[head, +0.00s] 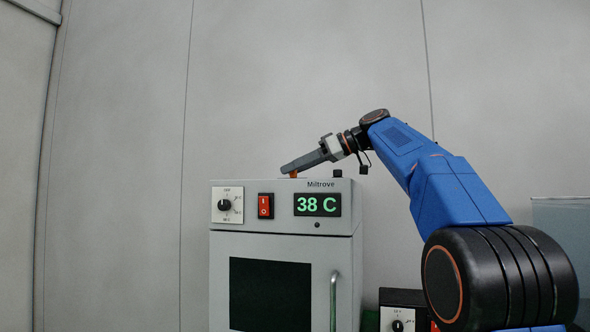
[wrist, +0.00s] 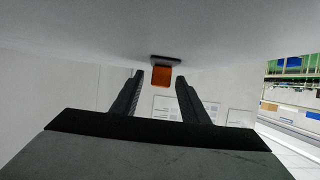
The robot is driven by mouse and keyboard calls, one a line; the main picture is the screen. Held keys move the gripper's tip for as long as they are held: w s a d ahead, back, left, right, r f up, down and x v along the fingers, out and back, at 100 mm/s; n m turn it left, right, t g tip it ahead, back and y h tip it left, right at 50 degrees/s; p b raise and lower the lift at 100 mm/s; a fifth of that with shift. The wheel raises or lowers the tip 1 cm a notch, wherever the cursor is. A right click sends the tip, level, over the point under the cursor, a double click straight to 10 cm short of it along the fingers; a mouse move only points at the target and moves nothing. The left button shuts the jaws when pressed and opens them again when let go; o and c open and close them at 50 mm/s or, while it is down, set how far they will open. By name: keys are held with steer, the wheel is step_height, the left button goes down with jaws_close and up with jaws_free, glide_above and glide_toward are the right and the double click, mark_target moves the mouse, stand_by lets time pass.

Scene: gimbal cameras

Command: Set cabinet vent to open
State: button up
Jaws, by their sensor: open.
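The cabinet (head: 285,240) is a light grey box labelled Miltrove, with a green 38 C display (head: 317,204). A small orange tab (head: 293,174) stands on its top, just below my gripper (head: 285,168) in the head view. In the wrist view the orange tab (wrist: 161,76) hangs from a dark base under the grey top surface, between the fingertips of my gripper (wrist: 160,77). The jaws are open, with a gap visible on both sides of the tab. I take the tab to be the vent control; no open or closed marking is readable.
The cabinet front has a black dial (head: 224,205), a red rocker switch (head: 265,205) and a door with a vertical handle (head: 333,300). A small dark knob (head: 337,173) is on the top at right. Another dial unit (head: 398,322) stands lower right. Left of the cabinet is clear.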

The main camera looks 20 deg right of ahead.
steer(key=v, duration=1.7)
steer(key=shift+d, duration=0.2)
steer(key=shift+s, duration=0.15)
